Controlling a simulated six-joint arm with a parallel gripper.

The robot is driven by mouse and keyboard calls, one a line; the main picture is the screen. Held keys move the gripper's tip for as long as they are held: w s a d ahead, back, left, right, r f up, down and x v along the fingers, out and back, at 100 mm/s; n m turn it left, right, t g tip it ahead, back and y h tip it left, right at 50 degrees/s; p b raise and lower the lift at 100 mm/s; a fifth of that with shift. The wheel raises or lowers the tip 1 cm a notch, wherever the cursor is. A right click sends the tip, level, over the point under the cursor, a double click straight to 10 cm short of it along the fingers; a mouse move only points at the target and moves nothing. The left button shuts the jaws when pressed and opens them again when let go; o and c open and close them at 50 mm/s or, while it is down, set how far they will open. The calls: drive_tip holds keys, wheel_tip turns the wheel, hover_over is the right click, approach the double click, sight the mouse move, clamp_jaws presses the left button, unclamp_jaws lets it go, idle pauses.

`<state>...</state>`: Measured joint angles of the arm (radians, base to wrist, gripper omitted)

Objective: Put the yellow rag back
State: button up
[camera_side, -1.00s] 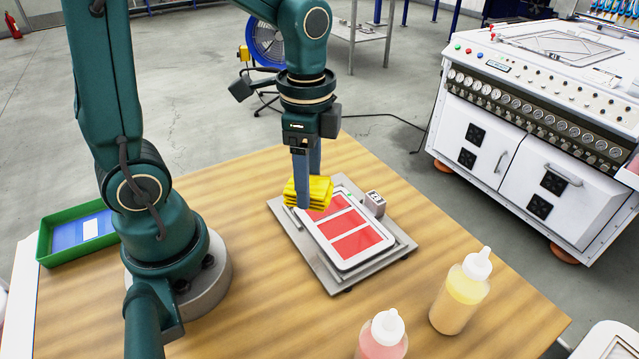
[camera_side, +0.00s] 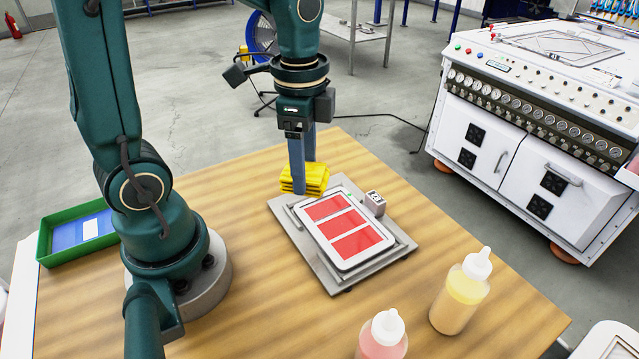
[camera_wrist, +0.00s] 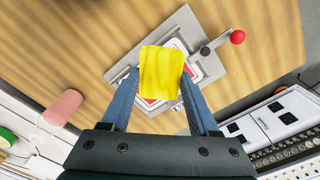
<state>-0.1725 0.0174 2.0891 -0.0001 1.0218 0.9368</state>
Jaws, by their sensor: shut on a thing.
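The yellow rag (camera_side: 311,179) is a folded stack held between the fingers of my gripper (camera_side: 304,180). In the side view it hangs over the back left edge of the grey metal fixture, apparently just above it. In the wrist view the rag (camera_wrist: 160,72) sits between the two blue-grey fingertips of my gripper (camera_wrist: 158,84) and hides part of the fixture below. My gripper is shut on the rag.
The grey fixture (camera_side: 333,275) carries a white-framed plate with red panels (camera_side: 352,226) and a small grey block (camera_side: 375,203). A yellow bottle (camera_side: 459,295) and a pink bottle (camera_side: 383,338) stand in front. A green tray (camera_side: 45,243) is at the left. Bare wood lies between.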

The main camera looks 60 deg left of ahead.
drive_tip(key=s+a+f+n, duration=0.1)
drive_tip(key=s+a+n, duration=0.3)
drive_tip(key=a, duration=0.4)
drive_tip(key=s+a+f+n, duration=0.1)
drive_tip(key=s+a+n, duration=0.2)
drive_tip(key=a+n, duration=0.3)
drive_tip(key=shift+m, duration=0.6)
drive_tip(key=shift+s+a+f, duration=0.1)
drive_tip(key=shift+a+f, duration=0.15)
drive_tip(key=shift+f, duration=1)
drive_tip(key=shift+a+f, duration=0.2)
drive_tip(key=shift+f, duration=1.05)
drive_tip(key=shift+s+a+f, duration=0.1)
drive_tip(key=shift+a+f, duration=0.15)
drive_tip(key=shift+f, duration=1)
drive_tip(key=shift+f, duration=0.1)
drive_tip(key=o, duration=1.3)
drive_tip(key=shift+w, duration=0.1)
